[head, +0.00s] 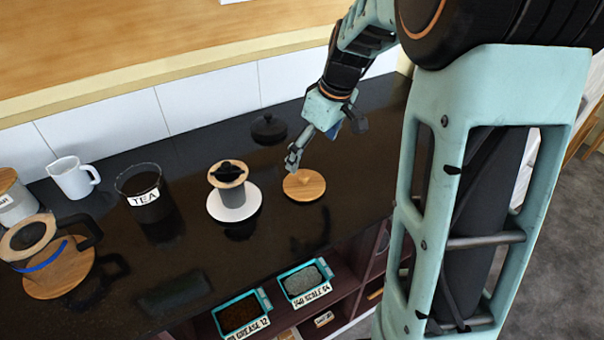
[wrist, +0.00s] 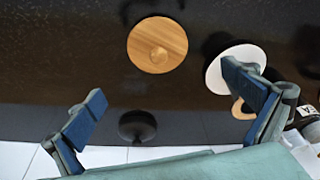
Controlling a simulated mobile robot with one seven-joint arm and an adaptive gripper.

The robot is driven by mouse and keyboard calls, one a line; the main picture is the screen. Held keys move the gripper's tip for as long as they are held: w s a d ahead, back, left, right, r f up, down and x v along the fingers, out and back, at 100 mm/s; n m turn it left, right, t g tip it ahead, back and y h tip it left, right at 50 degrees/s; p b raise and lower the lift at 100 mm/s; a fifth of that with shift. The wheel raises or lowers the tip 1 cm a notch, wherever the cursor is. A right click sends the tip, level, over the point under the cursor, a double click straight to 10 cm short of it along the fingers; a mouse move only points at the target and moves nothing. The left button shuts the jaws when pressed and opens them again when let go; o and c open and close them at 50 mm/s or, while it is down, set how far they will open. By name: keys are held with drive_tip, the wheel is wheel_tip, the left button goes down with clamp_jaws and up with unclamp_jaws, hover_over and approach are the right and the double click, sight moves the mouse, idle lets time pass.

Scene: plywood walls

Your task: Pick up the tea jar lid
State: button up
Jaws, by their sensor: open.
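A round wooden lid with a small knob (head: 304,185) lies flat on the dark counter, right of the white saucer. It shows whole in the wrist view (wrist: 158,45), beyond my fingertips. A dark round lid with a knob (head: 268,129) lies farther back near the wall; in the wrist view it is the dark disc (wrist: 137,127) between my fingers. The open TEA jar (head: 147,205) stands to the left. Which lid belongs to it is not marked. My gripper (head: 293,160) is open and empty, above the counter near the wooden lid; its fingers are spread wide (wrist: 163,82).
A grey cup-like item with a wooden ring top (head: 229,185) stands on the white saucer (head: 218,212). A white pitcher (head: 74,178) and a dark-handled carafe (head: 45,245) are at the left. White tiles line the back. Bins (head: 241,314) sit on shelves below the counter.

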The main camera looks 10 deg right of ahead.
sight(306, 175)
drive_tip(key=x, duration=0.5)
drive_tip(key=shift+a+f, duration=0.1)
drive_tip(key=shift+f, duration=0.15)
drive_tip(key=x, duration=0.4)
drive_tip(key=shift+s+d+f+p, duration=0.1)
drive_tip(key=shift+s+d+p, duration=0.05)
drive_tip(key=shift+d+p, duration=0.15)
drive_tip(key=shift+a+f, duration=0.1)
drive_tip(key=shift+f, duration=0.45)
drive_tip(key=shift+c, duration=0.4)
drive_tip(key=c, duration=1.1)
drive_tip(key=shift+c, duration=0.2)
drive_tip(key=shift+w+r, duration=0.1)
drive_tip(key=shift+w, duration=0.1)
